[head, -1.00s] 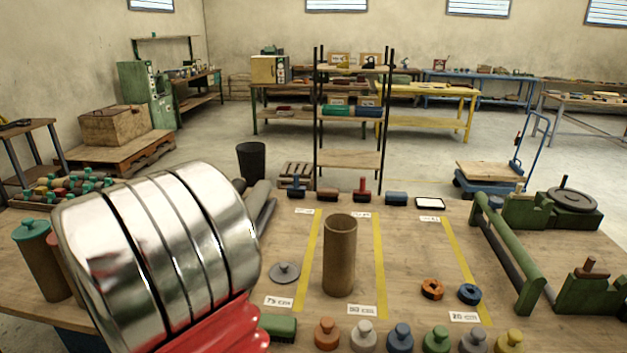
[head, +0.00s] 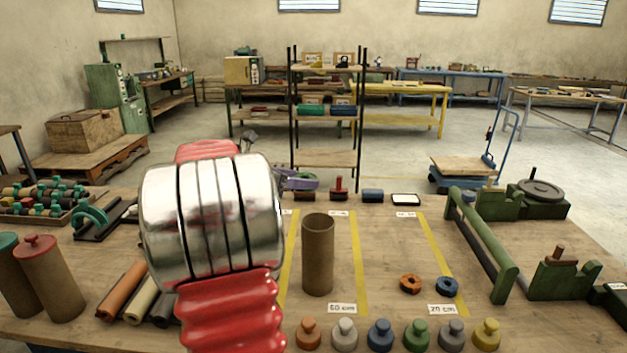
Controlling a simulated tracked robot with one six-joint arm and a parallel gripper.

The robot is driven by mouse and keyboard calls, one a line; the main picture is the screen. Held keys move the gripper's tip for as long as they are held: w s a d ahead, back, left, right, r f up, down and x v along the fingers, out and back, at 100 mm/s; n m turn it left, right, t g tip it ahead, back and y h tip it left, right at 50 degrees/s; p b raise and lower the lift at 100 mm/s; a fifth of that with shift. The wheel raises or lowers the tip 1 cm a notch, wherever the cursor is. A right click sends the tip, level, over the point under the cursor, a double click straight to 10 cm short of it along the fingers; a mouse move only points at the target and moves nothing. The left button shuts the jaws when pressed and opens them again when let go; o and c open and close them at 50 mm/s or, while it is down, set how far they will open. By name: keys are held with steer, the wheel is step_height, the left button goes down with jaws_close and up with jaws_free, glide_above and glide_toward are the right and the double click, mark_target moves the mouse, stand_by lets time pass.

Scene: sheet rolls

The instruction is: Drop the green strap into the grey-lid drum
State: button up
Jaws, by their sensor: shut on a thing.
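A brown open-topped drum (head: 318,256) stands upright right of my arm, with no lid on it. Its grey lid is hidden now, probably behind my arm. My gripper (head: 300,183) seems to be the small grey and purple part showing past my arm, near the bench's far edge; most of it is hidden. What it holds cannot be made out, and I see no green there. An orange ring (head: 410,284) and a blue ring (head: 447,287) lie to the right of the drum. I cannot clearly pick out the green strap.
Two tall drums, teal-lidded (head: 22,272) and red-lidded (head: 52,278), stand at the left. Several coloured knobbed pieces line the front edge. A green frame (head: 482,246) stands at the right. Sheet rolls (head: 122,290) lie left of my arm. Bench between drum and rings is clear.

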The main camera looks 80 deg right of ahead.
mark_target(315, 178)
steer(key=shift+m+g+y, duration=0.3)
steer(key=shift+m+g, duration=0.2)
steer(key=s, duration=0.3)
steer(key=s+d, duration=0.1)
steer(key=shift+s+r, duration=0.2)
steer(key=shift+r, duration=0.1)
steer(key=shift+f, duration=0.1)
steer(key=shift+f, duration=2.9)
steer(key=o, duration=1.2)
steer(key=shift+c, duration=0.2)
steer(key=shift+w, duration=0.1)
steer(key=v, duration=1.3)
steer(key=shift+w+a+r, duration=0.2)
steer(key=shift+a, duration=0.05)
